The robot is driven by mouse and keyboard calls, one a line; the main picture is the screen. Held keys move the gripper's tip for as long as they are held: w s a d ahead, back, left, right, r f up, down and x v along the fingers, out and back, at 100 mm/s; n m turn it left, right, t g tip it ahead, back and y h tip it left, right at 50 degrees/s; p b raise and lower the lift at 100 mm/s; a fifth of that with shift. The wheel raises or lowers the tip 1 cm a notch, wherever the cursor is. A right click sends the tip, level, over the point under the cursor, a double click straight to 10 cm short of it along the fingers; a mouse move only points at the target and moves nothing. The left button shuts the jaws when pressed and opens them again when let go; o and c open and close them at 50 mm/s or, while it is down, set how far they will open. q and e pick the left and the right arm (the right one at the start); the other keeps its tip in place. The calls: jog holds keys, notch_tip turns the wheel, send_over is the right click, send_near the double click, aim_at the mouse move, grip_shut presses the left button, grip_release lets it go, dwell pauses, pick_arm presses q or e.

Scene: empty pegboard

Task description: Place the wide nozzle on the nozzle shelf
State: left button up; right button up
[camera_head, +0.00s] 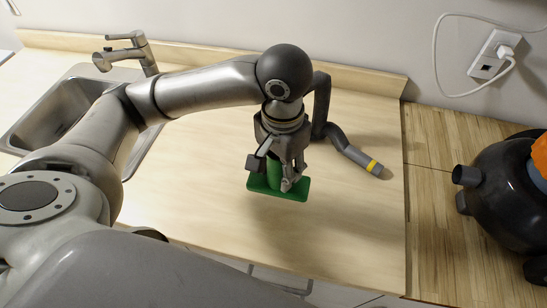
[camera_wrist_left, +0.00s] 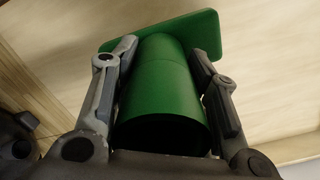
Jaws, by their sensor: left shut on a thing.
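The wide nozzle (camera_head: 262,187) is green, with a round tube and a flat wide foot. My left gripper (camera_head: 279,177) points down over the light wooden counter and is shut on the nozzle's tube. In the left wrist view the two fingers (camera_wrist_left: 160,85) press on both sides of the tube (camera_wrist_left: 163,90), and the flat foot (camera_wrist_left: 203,35) lies beyond them. A shadow falls on the counter below the foot; I cannot tell how high the nozzle is. The nozzle shelf is not clearly seen. My right gripper is not in view.
A grey hose with a yellow band (camera_head: 374,167) lies behind and right of the gripper. A sink (camera_head: 60,115) with a faucet (camera_head: 140,52) is at the left. A black and orange vacuum (camera_head: 500,180) stands at the right. The counter's front right (camera_head: 350,240) is clear.

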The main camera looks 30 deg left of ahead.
pick_arm(q)
jog(key=w+a+f+p, duration=0.1)
jog(key=w+a+f, duration=0.1)
jog(key=f, duration=0.1)
jog(key=w+a+f, duration=0.2)
jog(key=f, duration=0.1)
jog(key=w+a+f+p, duration=0.1)
jog(key=w+a+f, duration=0.1)
jog(key=w+f, duration=0.1)
jog(key=shift+f+p, duration=0.35)
jog(key=shift+f, duration=0.25)
jog(key=shift+d+f, duration=0.1)
jog(key=shift+f, duration=0.2)
jog(key=shift+f, duration=0.1)
jog(key=o, duration=1.1)
jog(key=shift+c, duration=0.2)
jog(key=shift+o, duration=0.3)
